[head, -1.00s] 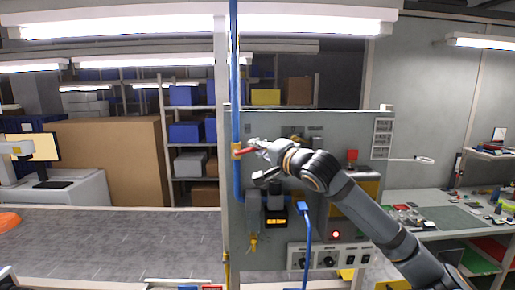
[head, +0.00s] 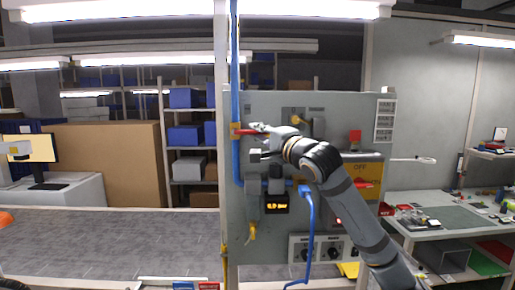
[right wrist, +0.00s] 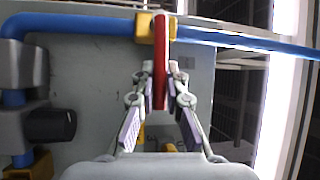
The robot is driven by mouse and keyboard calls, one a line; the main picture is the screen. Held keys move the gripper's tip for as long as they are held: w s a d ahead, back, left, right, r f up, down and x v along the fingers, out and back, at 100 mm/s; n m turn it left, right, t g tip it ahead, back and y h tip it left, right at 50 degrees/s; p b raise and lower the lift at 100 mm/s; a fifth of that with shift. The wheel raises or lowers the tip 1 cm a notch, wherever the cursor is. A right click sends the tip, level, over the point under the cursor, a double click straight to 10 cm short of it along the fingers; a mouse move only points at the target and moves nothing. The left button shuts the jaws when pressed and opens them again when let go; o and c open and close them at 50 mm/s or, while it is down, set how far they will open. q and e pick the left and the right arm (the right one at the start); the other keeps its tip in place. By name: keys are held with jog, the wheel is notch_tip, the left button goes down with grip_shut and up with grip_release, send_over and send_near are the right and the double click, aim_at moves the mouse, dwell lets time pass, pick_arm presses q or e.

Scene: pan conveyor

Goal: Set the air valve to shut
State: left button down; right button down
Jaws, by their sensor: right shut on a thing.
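The air valve (head: 236,131) is a yellow body on the upright blue pipe (head: 235,90). Its red lever (head: 249,132) points right in the head view, about square across the pipe. My right gripper (head: 262,129) is at the lever's outer part. The right wrist view shows the red lever (right wrist: 160,60) running from the yellow valve body (right wrist: 143,26) between the two fingers of my right gripper (right wrist: 160,88), which is shut on it. The blue pipe (right wrist: 90,24) runs crosswise there. My left gripper is not in view.
The grey panel (head: 340,112) carries a lit pressure display (head: 276,208), too small to read surely, and a knob box (head: 300,250). A blue hose (head: 311,215) hangs close to my right arm. A workbench (head: 420,233) stands at the right.

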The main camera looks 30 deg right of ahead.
jog(key=shift+f, duration=0.15)
jog(key=c, duration=1.4)
grip_release()
jog(key=shift+o, duration=0.2)
notch_tip(320, 180, up, 10)
jog(key=shift+w+f, duration=0.1)
jog(key=shift+f, duration=0.15)
jog(key=shift+r, duration=0.3)
